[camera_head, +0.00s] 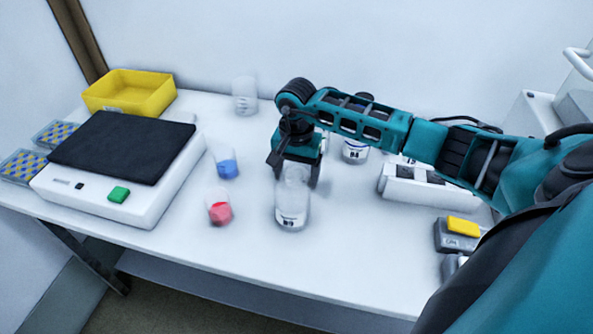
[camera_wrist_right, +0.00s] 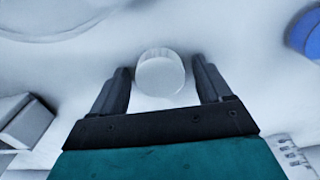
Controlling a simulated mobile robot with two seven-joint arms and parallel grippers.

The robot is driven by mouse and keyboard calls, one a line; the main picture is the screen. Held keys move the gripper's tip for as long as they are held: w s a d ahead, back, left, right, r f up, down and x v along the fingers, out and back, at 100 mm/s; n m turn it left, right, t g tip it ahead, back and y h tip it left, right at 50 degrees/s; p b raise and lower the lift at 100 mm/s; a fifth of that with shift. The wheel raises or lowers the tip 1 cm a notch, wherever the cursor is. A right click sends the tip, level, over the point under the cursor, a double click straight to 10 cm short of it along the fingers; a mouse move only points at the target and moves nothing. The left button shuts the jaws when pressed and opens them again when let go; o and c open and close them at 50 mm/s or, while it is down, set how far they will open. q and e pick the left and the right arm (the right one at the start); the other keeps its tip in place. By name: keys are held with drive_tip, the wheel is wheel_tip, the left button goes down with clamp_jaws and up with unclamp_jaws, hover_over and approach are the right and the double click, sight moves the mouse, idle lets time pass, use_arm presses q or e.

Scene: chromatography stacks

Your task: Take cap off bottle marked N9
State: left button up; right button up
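A clear bottle with a white label (camera_head: 292,212) stands upright near the middle of the table in the head view. Its marking is too small to read surely. My right gripper (camera_head: 296,170) points down over its top and hides part of it. In the right wrist view, a round white cap (camera_wrist_right: 160,77) lies between the two fingers of my right gripper (camera_wrist_right: 160,70). Gaps show on both sides, so the fingers are open and apart from it. A second labelled bottle (camera_head: 354,152) stands behind my right arm, partly hidden. My left gripper is not in view.
Beakers with red (camera_head: 219,212) and blue (camera_head: 227,168) contents stand left of the bottle. An empty glass (camera_head: 245,95) stands behind. A white device with a black top (camera_head: 160,190) and a yellow bin (camera_head: 130,92) are at left. The front table area is clear.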

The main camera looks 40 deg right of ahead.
drive_tip(key=shift+r+p, duration=0.3)
wheel_tip(320, 180, up, 12)
drive_tip(key=shift+f, duration=0.15)
idle(0.4)
